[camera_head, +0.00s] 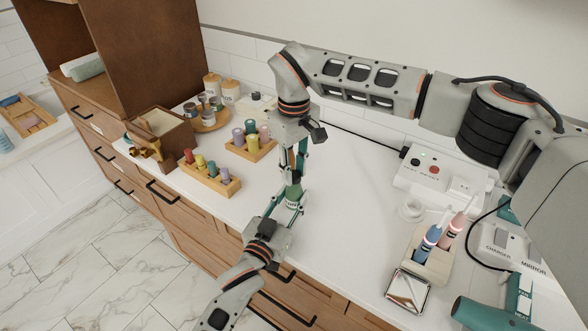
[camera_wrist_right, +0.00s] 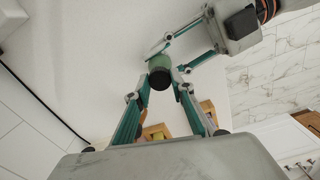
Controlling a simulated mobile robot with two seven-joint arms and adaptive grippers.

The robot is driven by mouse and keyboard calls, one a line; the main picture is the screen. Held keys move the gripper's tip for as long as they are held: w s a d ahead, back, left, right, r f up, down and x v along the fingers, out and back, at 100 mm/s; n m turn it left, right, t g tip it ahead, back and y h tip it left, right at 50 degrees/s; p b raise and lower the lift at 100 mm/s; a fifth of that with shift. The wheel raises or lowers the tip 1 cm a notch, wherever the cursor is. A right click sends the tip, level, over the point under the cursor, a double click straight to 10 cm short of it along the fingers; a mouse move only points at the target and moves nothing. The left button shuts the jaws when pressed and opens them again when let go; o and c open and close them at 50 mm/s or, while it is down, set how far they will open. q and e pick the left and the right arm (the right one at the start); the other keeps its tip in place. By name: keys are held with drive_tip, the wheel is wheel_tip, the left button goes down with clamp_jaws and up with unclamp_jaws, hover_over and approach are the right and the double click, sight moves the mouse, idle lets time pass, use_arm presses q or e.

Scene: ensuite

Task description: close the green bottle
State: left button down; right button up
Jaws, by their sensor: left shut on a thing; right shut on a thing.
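The green bottle (camera_head: 293,196) is upright near the counter's front edge, between my two grippers. It also shows in the right wrist view (camera_wrist_right: 159,62). My left gripper (camera_head: 290,205) comes in from the front and is shut on the bottle's body. My right gripper (camera_head: 294,180) points down from above and is shut on a dark cap (camera_wrist_right: 160,79) over the bottle's top. The cap lines up with the bottle in the right wrist view; whether it is seated on the neck cannot be told. The fingers hide most of the cap in the head view.
Wooden racks of coloured bottles (camera_head: 210,179) stand to the left, by a wooden box (camera_head: 160,135) and a round tray of jars (camera_head: 209,122). To the right are a toothbrush holder (camera_head: 428,258), a small mirror-like tray (camera_head: 408,290) and a white control box (camera_head: 440,180). The counter between is clear.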

drive_tip(key=shift+s+a+m, duration=0.1)
drive_tip(key=shift+a+m, duration=0.1)
drive_tip(key=shift+m, duration=1)
drive_tip(key=shift+d+m, duration=0.15)
drive_tip(key=shift+m, duration=0.65)
drive_tip(key=o, duration=0.7)
drive_tip(key=shift+r, duration=0.1)
drive_tip(key=shift+r, duration=2.2)
drive_tip(key=shift+c, duration=0.5)
